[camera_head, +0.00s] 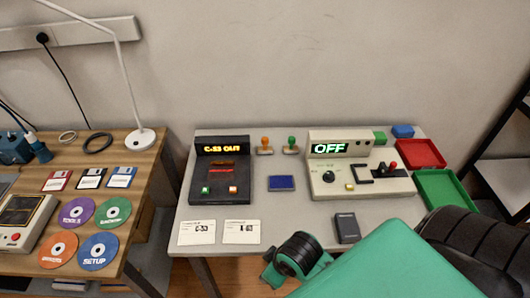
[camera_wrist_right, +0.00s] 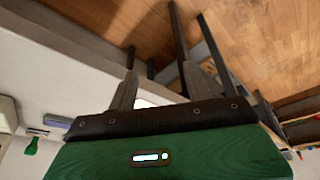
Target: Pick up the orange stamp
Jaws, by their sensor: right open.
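The orange stamp (camera_head: 265,145) stands upright at the back of the grey table, just right of the black console. A similar green stamp (camera_head: 291,145) stands to its right. My right arm comes in from the lower right of the head view, over the table's front edge. My right gripper (camera_wrist_right: 163,85) shows in the right wrist view, its two dark fingers apart and nothing between them. The orange stamp cannot be made out in that view. My left gripper is in neither view.
The black console (camera_head: 220,170) reads "C-53 OUT". A blue pad (camera_head: 281,183) lies in front of the stamps. A beige device (camera_head: 345,185) reads "OFF". Two cards (camera_head: 241,231) lie at the front left. Red (camera_head: 421,153) and green (camera_head: 446,191) trays sit at the right.

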